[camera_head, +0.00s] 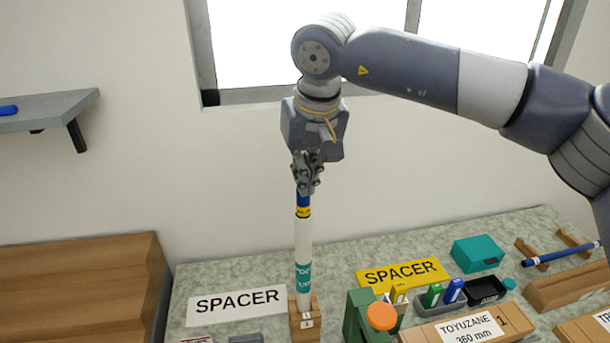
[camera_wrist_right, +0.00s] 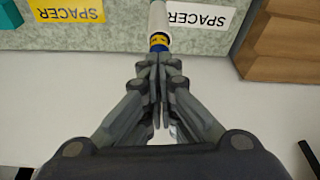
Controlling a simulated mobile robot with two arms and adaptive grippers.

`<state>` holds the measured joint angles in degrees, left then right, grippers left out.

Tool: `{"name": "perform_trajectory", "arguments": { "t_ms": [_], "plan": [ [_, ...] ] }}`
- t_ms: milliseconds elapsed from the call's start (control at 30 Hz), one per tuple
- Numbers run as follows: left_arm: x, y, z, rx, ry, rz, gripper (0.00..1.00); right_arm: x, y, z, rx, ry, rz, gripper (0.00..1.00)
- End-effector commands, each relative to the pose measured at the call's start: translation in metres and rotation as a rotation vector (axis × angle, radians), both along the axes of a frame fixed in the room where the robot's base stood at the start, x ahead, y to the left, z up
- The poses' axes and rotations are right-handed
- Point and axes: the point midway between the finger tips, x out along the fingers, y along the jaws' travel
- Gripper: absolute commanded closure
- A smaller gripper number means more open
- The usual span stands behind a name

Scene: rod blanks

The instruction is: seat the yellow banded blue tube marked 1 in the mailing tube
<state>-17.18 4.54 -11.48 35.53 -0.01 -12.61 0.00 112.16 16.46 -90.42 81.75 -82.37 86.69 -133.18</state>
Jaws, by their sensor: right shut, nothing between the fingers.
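The white mailing tube (camera_head: 303,243) with a teal label stands upright in a small wooden block on the counter. The blue tube (camera_head: 303,199) with a yellow band stands in its mouth, with a short blue end and the band showing above the white rim. Its lower part is hidden inside. In the right wrist view the yellow band (camera_wrist_right: 158,40) shows just beyond my fingertips. My right gripper (camera_head: 305,184) points down right above the blue end, shut and empty; I cannot tell whether it touches the tube. No mark 1 is readable on it. My left gripper is out of view.
A wooden block (camera_head: 304,322) holds the mailing tube. A green item with an orange cap (camera_head: 381,316) stands close to its right. Another blue rod (camera_head: 560,254) lies on a wooden rack at right. White (camera_head: 236,305) and yellow (camera_head: 403,274) SPACER signs flank the tube.

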Motion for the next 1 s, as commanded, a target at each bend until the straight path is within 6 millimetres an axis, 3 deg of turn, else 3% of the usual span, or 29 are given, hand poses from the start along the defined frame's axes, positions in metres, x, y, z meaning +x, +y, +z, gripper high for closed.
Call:
{"name": "perform_trajectory", "arguments": {
  "t_ms": [400, 700, 1000],
  "plan": [
    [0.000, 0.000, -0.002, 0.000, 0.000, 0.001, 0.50, -0.001, -0.001, -0.009, -0.007, 0.010, 0.000, 1.00],
    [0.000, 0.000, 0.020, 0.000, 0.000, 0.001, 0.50, -0.001, -0.001, 0.018, -0.005, 0.009, 0.000, 1.00],
    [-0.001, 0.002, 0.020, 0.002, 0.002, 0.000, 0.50, -0.004, -0.002, 0.038, -0.002, 0.005, 0.000, 1.00]
  ]
}}
